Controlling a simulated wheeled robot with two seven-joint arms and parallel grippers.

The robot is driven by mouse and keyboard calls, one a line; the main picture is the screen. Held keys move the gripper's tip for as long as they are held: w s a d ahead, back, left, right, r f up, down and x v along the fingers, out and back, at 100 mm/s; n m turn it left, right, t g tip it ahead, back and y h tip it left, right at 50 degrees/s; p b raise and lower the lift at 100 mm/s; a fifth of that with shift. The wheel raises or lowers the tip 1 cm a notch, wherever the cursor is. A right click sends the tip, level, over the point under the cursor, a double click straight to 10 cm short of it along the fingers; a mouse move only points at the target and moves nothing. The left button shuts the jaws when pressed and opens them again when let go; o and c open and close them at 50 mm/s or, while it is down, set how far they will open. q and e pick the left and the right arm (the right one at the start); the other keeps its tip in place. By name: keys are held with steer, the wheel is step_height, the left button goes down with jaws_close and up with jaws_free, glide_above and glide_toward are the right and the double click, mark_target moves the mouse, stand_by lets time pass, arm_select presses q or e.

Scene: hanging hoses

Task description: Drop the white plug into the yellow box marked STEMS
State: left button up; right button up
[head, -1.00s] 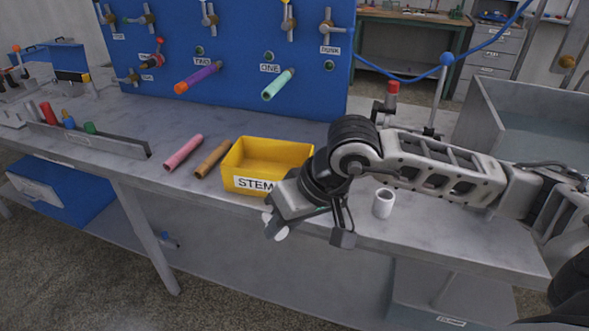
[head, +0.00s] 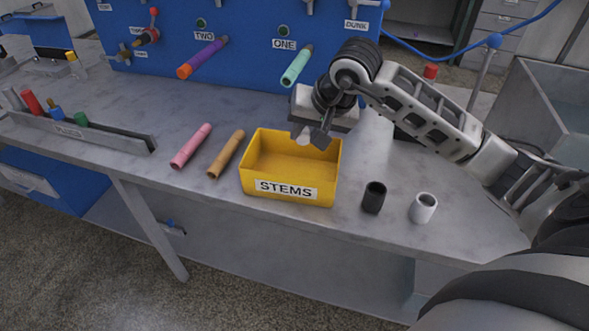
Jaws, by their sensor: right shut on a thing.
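The yellow box (head: 258,184) marked STEMS stands on the grey bench, and the visible part of its inside looks empty. My right gripper (head: 305,136) is over the box's back right part, pointing down. It is shut on the white plug (head: 303,140), whose pale tip shows below the fingers. The plug appears to be above the box floor, near the back wall; its exact height is hard to tell. My left gripper is not in view.
A pink stem (head: 191,146) and a tan stem (head: 226,154) lie left of the box. A black cup (head: 374,197) and a white cup (head: 423,208) stand to its right. A rack labelled PLUGS (head: 85,132) is at left. Purple (head: 203,57) and mint (head: 297,66) hoses stick out from the blue panel.

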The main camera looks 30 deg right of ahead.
mark_target(306, 144)
steer(key=shift+f+b, duration=0.85)
steer(key=shift+f, duration=1.2)
steer(key=o, duration=1)
steer(key=shift+o, duration=0.2)
steer(key=v, duration=1.6)
steer(key=shift+b, duration=0.4)
